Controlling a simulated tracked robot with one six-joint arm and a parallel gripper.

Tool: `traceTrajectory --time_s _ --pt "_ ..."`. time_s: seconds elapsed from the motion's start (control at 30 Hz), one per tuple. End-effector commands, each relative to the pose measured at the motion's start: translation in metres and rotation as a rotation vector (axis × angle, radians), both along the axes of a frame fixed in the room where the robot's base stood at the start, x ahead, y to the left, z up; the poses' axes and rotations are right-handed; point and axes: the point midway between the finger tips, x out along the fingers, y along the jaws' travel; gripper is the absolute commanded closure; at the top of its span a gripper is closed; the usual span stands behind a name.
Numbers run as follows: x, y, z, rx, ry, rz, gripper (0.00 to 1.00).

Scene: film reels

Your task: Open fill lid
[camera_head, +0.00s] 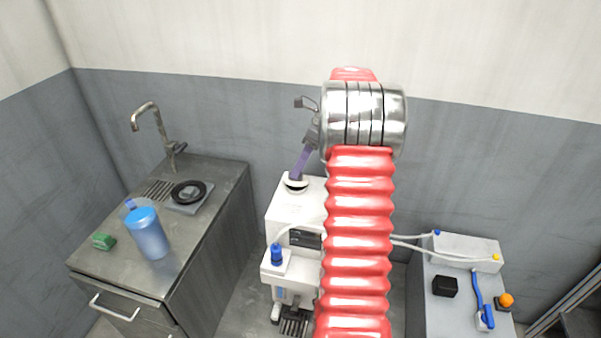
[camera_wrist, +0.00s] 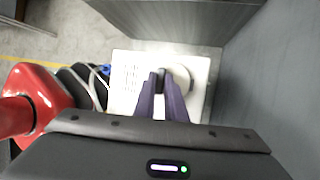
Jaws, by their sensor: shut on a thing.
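The white machine (camera_head: 305,200) stands against the back wall, partly hidden behind my red arm. Its round, pale fill lid (camera_head: 296,187) is on the top. The lid also shows in the wrist view (camera_wrist: 184,73), at the right part of the machine's top. My gripper (camera_head: 296,176) reaches down to the lid from above with its purple fingers. In the wrist view my gripper (camera_wrist: 161,77) is shut on a small dark part at the lid's left edge, which looks like its handle. I cannot tell whether the lid is raised.
A metal sink counter (camera_head: 215,200) on the left carries a blue jug (camera_head: 148,232), a green sponge (camera_head: 104,241) and a tap (camera_head: 155,125). A grey cabinet on the right holds a white box (camera_head: 465,250) and a blue-handled brush (camera_head: 480,300). The wall is close behind the machine.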

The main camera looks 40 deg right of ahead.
Motion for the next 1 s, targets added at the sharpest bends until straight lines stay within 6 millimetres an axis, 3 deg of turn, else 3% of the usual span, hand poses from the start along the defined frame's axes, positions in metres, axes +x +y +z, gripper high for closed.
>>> traceTrajectory --time_s 0.5,1.0 --pt "0.009 -0.013 0.007 0.181 0.118 0.004 1.00" --pt "0.010 -0.016 0.008 0.212 0.141 0.005 1.00"
